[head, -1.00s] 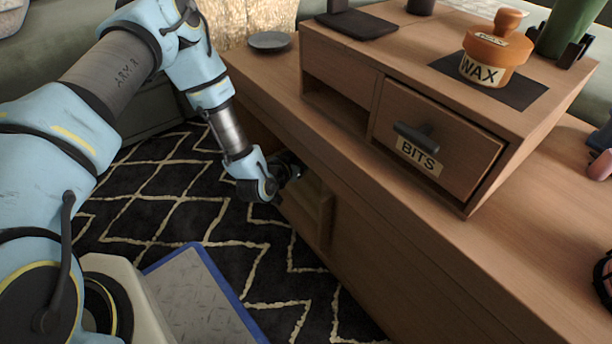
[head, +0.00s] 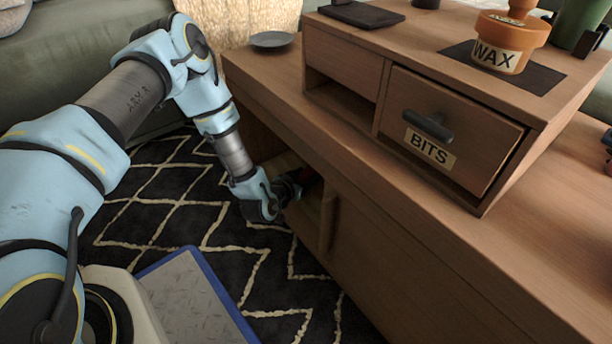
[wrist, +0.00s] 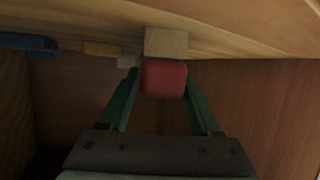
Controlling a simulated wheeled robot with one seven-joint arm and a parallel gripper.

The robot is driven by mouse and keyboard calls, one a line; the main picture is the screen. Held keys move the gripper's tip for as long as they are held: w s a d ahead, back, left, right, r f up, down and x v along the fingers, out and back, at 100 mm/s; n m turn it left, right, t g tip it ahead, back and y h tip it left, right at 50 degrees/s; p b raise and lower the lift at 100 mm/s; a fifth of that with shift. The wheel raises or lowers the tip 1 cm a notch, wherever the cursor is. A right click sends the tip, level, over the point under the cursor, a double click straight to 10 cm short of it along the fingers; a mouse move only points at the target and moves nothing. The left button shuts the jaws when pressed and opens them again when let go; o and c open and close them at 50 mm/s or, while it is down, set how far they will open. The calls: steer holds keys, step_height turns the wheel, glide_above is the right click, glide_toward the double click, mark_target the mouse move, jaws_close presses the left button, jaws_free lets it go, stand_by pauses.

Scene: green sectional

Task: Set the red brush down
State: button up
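The red brush shows as a red block (wrist: 163,80) between my gripper's green fingertips in the wrist view. A pale tan block (wrist: 166,42) sits directly beyond it; I cannot tell if it is part of the brush. My gripper (wrist: 160,85) appears shut on the red part, with a fingertip close at each side. Whether the brush touches a surface is hidden.
The wooden cabinet (head: 385,255) has side walls and a top close around my gripper. A blue item (wrist: 28,42) and a yellow item (wrist: 102,48) lie farther left in the wrist view. The BITS drawer (head: 445,130) above is shut.

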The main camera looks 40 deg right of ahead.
steer(key=shift+o, duration=1)
